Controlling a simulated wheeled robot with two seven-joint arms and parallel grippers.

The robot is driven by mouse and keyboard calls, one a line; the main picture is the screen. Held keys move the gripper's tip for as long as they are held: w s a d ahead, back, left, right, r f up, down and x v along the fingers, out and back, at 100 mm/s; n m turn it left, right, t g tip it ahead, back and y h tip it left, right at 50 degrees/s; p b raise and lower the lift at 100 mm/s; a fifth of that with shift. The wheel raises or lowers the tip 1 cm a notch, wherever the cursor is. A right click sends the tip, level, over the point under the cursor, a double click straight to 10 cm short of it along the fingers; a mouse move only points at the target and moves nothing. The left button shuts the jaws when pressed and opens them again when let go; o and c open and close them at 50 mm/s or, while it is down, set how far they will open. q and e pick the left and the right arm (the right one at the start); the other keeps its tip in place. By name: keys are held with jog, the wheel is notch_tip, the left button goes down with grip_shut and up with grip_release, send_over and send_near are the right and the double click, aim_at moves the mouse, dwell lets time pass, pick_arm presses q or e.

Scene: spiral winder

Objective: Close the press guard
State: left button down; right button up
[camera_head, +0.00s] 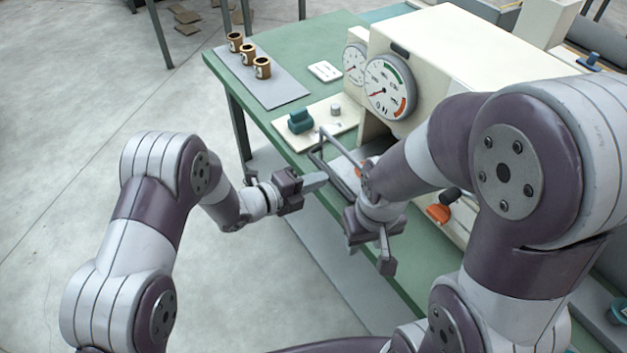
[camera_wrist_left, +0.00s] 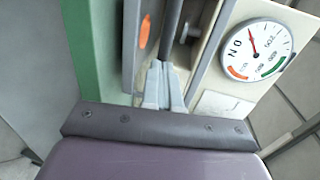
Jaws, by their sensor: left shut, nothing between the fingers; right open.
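The press guard (camera_head: 343,149) looks like a grey bar frame at the front of the cream press (camera_head: 440,45). Part of it is hidden behind my right arm. My left gripper (camera_head: 319,179) is shut and empty, its fingertips close to the guard's near side. In the left wrist view the shut fingers (camera_wrist_left: 163,85) point at a dark bar (camera_wrist_left: 172,32), which seems to be part of the guard. I cannot tell whether they touch it. My right gripper (camera_head: 372,247) is open and empty, in front of the table edge and lower than the left.
The green table (camera_head: 290,30) carries a grey mat (camera_head: 285,90) with several brown ringed pieces, a white plate with a teal block (camera_head: 300,121), and a white card (camera_head: 325,71). Dial gauges (camera_head: 389,87) face the front. An orange knob (camera_head: 438,213) sits right of my right gripper.

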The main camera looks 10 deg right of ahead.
pick_arm(q)
jog(key=b+x, duration=0.2)
jog(key=x, duration=0.2)
jog(key=r+b+x, duration=0.1)
jog(key=b+x, duration=0.1)
jog(key=x, duration=0.1)
jog(key=r+b+x, duration=0.1)
jog(key=b+x, duration=0.1)
jog(key=x, duration=0.2)
jog(key=shift+w+d, duration=0.15)
jog(key=shift+d, duration=0.4)
jog(key=shift+d+r, duration=0.15)
jog(key=shift+r, duration=0.25)
